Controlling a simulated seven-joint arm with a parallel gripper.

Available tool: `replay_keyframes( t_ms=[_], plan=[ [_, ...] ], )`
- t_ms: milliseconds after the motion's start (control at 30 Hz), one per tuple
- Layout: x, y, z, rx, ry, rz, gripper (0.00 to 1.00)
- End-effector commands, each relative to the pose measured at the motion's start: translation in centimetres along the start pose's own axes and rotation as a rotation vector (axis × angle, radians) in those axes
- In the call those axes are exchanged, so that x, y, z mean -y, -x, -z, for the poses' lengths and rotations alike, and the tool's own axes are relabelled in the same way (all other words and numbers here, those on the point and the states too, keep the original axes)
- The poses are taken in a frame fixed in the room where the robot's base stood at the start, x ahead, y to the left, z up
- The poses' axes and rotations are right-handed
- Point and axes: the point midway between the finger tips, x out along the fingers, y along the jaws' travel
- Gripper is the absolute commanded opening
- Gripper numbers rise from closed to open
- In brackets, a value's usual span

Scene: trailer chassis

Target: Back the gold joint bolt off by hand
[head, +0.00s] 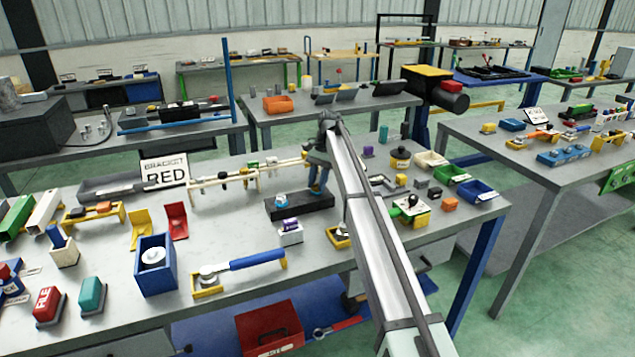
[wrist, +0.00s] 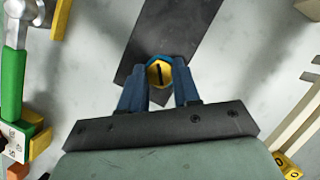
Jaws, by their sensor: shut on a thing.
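The gold joint bolt (wrist: 160,73) shows in the wrist view as a hexagonal head with a dark line across its face. The blue fingers of my gripper (wrist: 160,88) are shut on it, one on each side. A dark plate (wrist: 186,28) lies under and beyond it. In the head view my gripper (head: 317,186) points down over a black block (head: 288,208) on the workbench. The bolt cannot be made out there, as the fingers cover that spot.
A cream rail on posts (head: 225,177) stands left of my gripper. A white block with a purple top (head: 290,232) stands in front of the black block. A blue-handled wrench (head: 255,260) lies nearer the front edge. Blue and green bins (head: 478,192) stand at right.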

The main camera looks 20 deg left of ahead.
Motion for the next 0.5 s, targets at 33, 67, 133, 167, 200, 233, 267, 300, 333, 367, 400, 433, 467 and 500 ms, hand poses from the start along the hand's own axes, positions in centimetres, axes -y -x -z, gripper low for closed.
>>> replay_keyframes(
  t_ms=[33, 67, 133, 167, 200, 233, 267, 300, 333, 367, 400, 433, 467, 500],
  plan=[
    [-0.15, -0.32, 0.05, 0.001, -0.002, -0.004, 0.01],
    [-0.15, -0.32, 0.05, 0.001, -0.002, -0.004, 0.01],
    [-0.15, -0.33, 0.05, 0.001, -0.002, -0.004, 0.01],
    [-0.15, -0.33, 0.05, 0.001, -0.003, -0.004, 0.01],
    [-0.15, -0.33, 0.05, 0.001, -0.003, -0.004, 0.01],
    [-0.15, -0.33, 0.05, 0.001, -0.003, -0.004, 0.33],
    [-0.15, -0.32, 0.04, 0.001, -0.003, -0.004, 0.35],
    [-0.14, -0.28, 0.04, 0.001, -0.003, -0.003, 0.39],
    [-0.13, -0.26, 0.04, 0.001, -0.003, -0.003, 0.42],
    [-0.13, -0.23, 0.03, 0.001, -0.003, -0.003, 0.45],
    [-0.11, -0.2, 0.03, 0.001, -0.003, -0.002, 0.49],
    [-0.1, -0.19, 0.03, 0.001, -0.003, -0.002, 0.52],
    [-0.1, -0.17, 0.02, 0.001, -0.003, -0.002, 0.55],
    [-0.08, -0.15, 0.02, 0.001, -0.003, -0.001, 0.57]
  ],
)
